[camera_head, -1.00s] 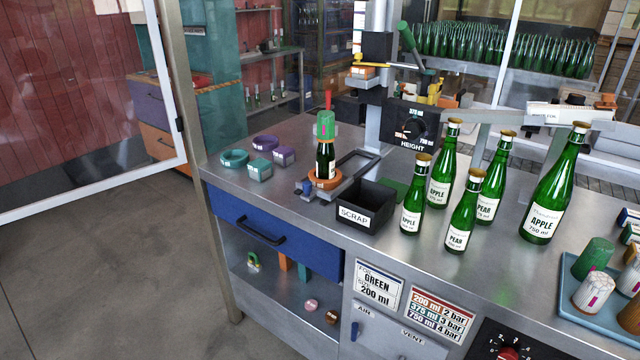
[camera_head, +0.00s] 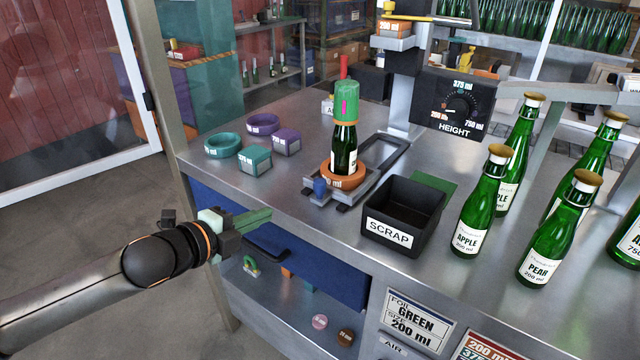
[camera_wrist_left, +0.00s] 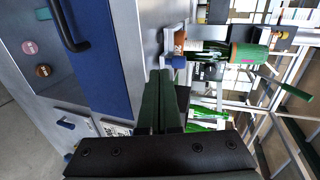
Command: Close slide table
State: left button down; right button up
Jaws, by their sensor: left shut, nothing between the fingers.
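The slide table (camera_head: 362,188) is a grey carriage at the front end of its dark rail frame (camera_head: 384,149), near the bench's front edge. It has a blue knob (camera_head: 320,188) and carries an orange ring holder (camera_head: 343,178). A small green bottle (camera_head: 344,150) stands upright in the ring, with a green foil capsule (camera_head: 347,106) on its neck. My left gripper (camera_head: 268,216) is shut and empty, in front of the bench edge and left of the knob. In the left wrist view its fingers (camera_wrist_left: 160,82) point toward the blue knob (camera_wrist_left: 180,62), apparently apart from it. My right gripper is out of view.
A black scrap bin (camera_head: 404,216) stands right of the slide. Several apple and pear bottles (camera_head: 545,245) stand further right. Teal and purple rings and blocks (camera_head: 255,159) lie left of the slide. The blue drawer (camera_head: 310,262) has a handle below the gripper.

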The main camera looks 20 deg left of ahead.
aim_at(306, 201)
pick_arm(q)
jog(key=x, duration=0.4)
jog(key=r+x, duration=0.1)
jog(key=x, duration=0.4)
jog(key=r+p+x, duration=0.1)
jog(key=x, duration=0.4)
jog(key=shift+w, duration=0.3)
